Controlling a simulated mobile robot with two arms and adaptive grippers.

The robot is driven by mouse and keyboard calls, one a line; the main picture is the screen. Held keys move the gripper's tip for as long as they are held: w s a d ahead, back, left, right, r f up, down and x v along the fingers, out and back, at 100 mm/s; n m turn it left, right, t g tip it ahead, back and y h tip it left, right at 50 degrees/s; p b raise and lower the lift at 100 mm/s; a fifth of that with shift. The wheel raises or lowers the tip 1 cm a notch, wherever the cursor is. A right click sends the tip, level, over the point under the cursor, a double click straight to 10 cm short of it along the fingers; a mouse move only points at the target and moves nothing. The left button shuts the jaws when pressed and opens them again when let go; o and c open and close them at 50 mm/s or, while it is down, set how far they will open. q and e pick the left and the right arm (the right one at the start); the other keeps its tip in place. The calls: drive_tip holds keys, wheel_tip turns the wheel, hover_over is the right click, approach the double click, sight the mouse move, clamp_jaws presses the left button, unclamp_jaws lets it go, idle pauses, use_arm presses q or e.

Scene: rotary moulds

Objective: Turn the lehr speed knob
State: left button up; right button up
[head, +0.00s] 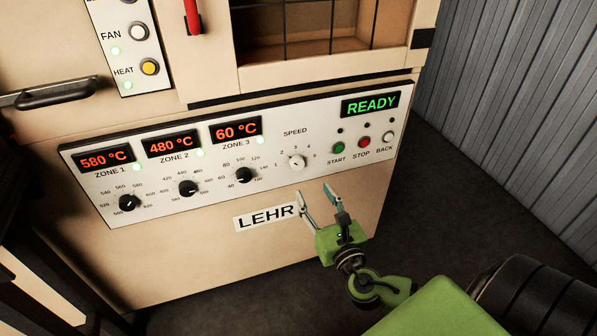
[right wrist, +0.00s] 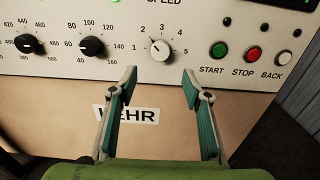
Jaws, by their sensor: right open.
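The lehr speed knob (head: 297,162) is a small white dial under the word SPEED on the control panel, ringed by numbers. It also shows in the right wrist view (right wrist: 160,49), above and between the fingertips, its mark pointing up and left, near 2. My right gripper (head: 318,195) is open and empty, below and slightly right of the knob in the head view. Its two fingers also show in the right wrist view (right wrist: 159,74), spread apart and not touching the knob. My left gripper is not in view.
Black zone knobs (head: 246,175) sit left of the speed knob. The green start button (head: 338,149), red stop button (head: 364,142) and white back button (head: 388,137) are to its right. The display (head: 370,104) reads READY. A LEHR label (head: 266,217) is below.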

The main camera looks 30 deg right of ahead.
sight(298, 166)
drive_tip(key=x, duration=0.9)
drive_tip(key=shift+w+d+f+b, duration=0.1)
drive_tip(key=shift+w+d+b, duration=0.05)
drive_tip(key=shift+w+b, duration=0.2)
drive_tip(key=shift+w+d, duration=0.15)
drive_tip(key=shift+w, duration=0.35)
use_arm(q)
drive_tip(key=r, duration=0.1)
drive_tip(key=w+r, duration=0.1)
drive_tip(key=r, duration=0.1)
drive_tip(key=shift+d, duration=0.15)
use_arm(e)
drive_tip(key=shift+w, duration=0.1)
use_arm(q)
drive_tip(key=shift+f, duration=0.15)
use_arm(e)
drive_tip(key=c, duration=1.1)
